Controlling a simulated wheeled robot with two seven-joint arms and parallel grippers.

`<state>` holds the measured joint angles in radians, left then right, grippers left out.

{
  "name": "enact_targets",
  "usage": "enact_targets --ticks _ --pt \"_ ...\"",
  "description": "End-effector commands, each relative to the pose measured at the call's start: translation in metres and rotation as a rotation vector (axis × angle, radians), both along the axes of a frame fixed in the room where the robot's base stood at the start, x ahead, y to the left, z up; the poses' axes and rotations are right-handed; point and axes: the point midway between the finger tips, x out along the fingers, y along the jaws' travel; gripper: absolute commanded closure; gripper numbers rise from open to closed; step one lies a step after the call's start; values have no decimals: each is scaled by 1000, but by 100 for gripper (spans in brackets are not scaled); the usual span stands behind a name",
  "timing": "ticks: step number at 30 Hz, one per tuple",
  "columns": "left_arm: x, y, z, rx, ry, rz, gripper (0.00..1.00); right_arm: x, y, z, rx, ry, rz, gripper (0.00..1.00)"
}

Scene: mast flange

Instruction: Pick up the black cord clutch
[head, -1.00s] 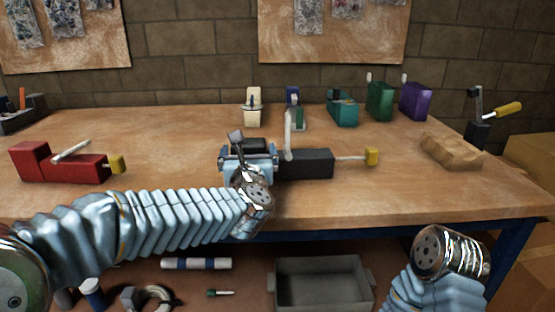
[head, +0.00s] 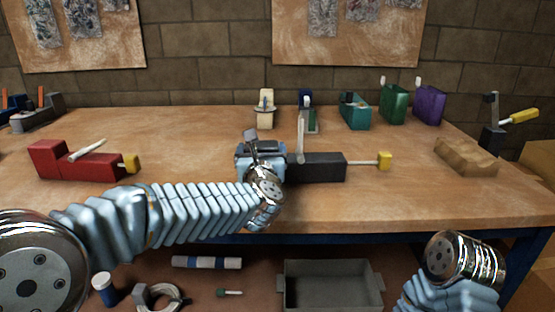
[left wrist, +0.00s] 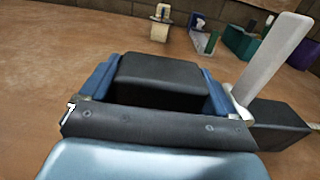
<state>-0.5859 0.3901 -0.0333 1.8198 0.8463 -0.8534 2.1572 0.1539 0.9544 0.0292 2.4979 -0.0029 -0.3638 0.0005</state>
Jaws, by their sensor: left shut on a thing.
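The black cord clutch (head: 318,167) lies on the wooden workbench, near the middle of the head view. It has a raised block at its left end, an upright pale lever (head: 301,140) and a rod with a yellow knob (head: 385,161) on the right. My left gripper (head: 262,149) is at the raised end. In the left wrist view the blue fingers of my left gripper (left wrist: 158,80) are shut on either side of the raised black block (left wrist: 165,75). The clutch appears to rest on the bench. My right arm shows at lower right, but its gripper is out of view.
A red clutch (head: 80,165) lies to the left on the bench. Teal (head: 355,112), green (head: 393,105) and purple (head: 429,105) blocks stand at the back right. A tan wavy block (head: 466,157) is at right. A grey bin (head: 333,294) sits below the bench.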

Motion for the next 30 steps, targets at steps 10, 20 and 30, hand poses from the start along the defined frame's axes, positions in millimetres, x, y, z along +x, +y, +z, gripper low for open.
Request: enact_targets --ticks 10,20,30 --pt "-2 0 38 -6 -6 0 63 0 0 3 0 0 1 57" --pt "-77 -5 102 -4 -5 -3 63 0 0 -3 0 0 0 57" --pt "-134 -8 128 -3 -3 0 63 0 0 -7 -1 0 -1 57"
